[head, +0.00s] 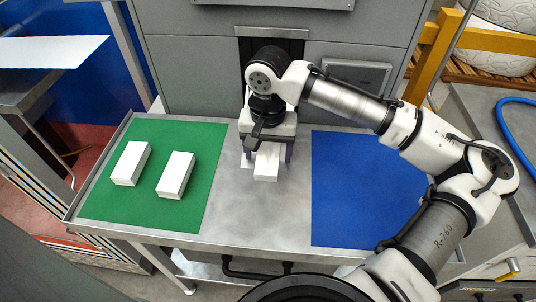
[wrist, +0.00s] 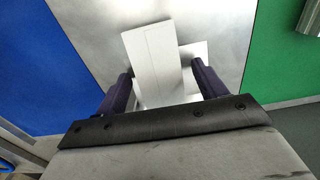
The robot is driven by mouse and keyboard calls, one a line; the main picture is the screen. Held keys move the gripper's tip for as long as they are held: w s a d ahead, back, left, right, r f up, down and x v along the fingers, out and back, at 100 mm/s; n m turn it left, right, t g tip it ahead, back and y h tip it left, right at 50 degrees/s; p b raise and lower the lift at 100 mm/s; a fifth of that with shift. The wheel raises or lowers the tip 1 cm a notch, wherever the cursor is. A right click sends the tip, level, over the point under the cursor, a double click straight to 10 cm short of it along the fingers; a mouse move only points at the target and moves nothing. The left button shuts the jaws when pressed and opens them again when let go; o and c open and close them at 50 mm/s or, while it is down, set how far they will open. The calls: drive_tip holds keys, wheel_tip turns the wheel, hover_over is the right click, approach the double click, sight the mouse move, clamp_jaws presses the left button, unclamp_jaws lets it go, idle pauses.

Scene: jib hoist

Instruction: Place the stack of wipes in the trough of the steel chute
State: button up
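A long white block (head: 266,163), probably the stack of wipes, is under my gripper (head: 268,150) on the bare steel between the green and blue mats. In the wrist view the white block (wrist: 152,52) lies between the two dark fingers of my gripper (wrist: 163,72), slightly turned. A gap shows between it and the right finger; the left finger is close to its side. Another white piece (wrist: 196,52) shows partly beneath or behind it. My gripper looks open around the block. I cannot pick out the steel chute or its trough with certainty.
Two similar white blocks (head: 131,163) (head: 175,174) lie on the green mat (head: 205,200). The blue mat (head: 350,195) is empty, with my arm above its right side. A grey cabinet (head: 205,60) stands behind the table. A blue hose (head: 510,140) lies at right.

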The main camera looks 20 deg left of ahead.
sight(268, 152)
drive_tip(key=c, duration=1.1)
drive_tip(key=shift+o, duration=0.2)
drive_tip(key=shift+r, duration=0.15)
wheel_tip(268, 152, up, 20)
drive_tip(key=b, duration=0.1)
